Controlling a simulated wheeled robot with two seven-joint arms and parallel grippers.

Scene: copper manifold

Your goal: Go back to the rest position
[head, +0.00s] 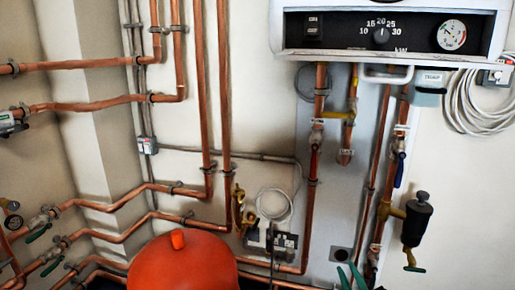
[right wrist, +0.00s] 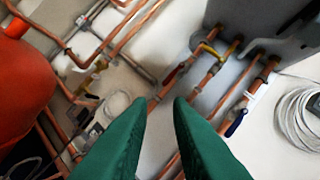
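My right gripper (head: 350,277) shows only as two green fingertips at the bottom edge of the head view, in front of the wall below the boiler. In the right wrist view its two green fingers (right wrist: 164,101) have a gap between their tips and nothing in it, so it is open and empty. The fingers point toward the copper pipes (right wrist: 215,70) and valves under the boiler, and touching cannot be seen. My left gripper is in neither view.
A boiler (head: 390,30) with a dial and gauge hangs at top right. A red vessel (head: 183,265) stands at bottom centre-left. Copper pipes (head: 200,90) run along the walls. A black-and-brass fitting (head: 417,220) sticks out at right. Coiled grey cable (head: 480,105) hangs at far right.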

